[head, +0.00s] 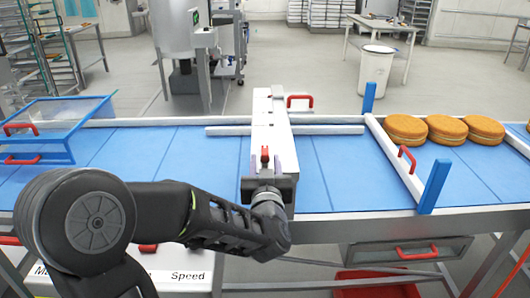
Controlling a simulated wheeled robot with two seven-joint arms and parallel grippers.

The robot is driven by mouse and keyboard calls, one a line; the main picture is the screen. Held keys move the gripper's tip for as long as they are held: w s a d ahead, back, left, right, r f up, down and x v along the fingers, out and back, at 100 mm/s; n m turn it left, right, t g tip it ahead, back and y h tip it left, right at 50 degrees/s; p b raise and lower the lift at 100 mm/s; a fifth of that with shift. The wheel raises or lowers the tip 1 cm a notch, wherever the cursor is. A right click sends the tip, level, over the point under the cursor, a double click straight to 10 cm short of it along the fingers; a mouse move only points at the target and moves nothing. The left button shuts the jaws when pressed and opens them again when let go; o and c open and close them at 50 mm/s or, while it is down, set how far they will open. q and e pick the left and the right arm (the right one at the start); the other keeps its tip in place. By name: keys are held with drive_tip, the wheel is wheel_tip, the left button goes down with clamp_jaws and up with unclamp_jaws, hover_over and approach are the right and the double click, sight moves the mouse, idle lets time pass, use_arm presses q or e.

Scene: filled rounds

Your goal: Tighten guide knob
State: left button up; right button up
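The red guide knob (265,153) stands on the white guide housing (271,112) that spans the blue conveyor belt. It is small and upright in the head view. My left arm comes in from the left, and my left gripper (267,168) is at the near end of the housing, right at the knob. Its fingers look spread, with the knob showing between them and no clear contact. The gripper body hides the lower part of the knob and the housing's near end. My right gripper is out of view.
Light guide rails (335,129) run along the belt (345,170). Several round brown filled rounds (444,129) sit at the right, beyond a blue-posted frame (435,186) with a red handle. A clear blue-framed cover (62,124) is at the left. Another red handle (300,101) is behind the housing.

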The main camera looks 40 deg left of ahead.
sight(265, 160)
use_arm(q)
drive_tip(key=shift+x, duration=2.3)
drive_tip(key=shift+c, duration=0.3)
clamp_jaws()
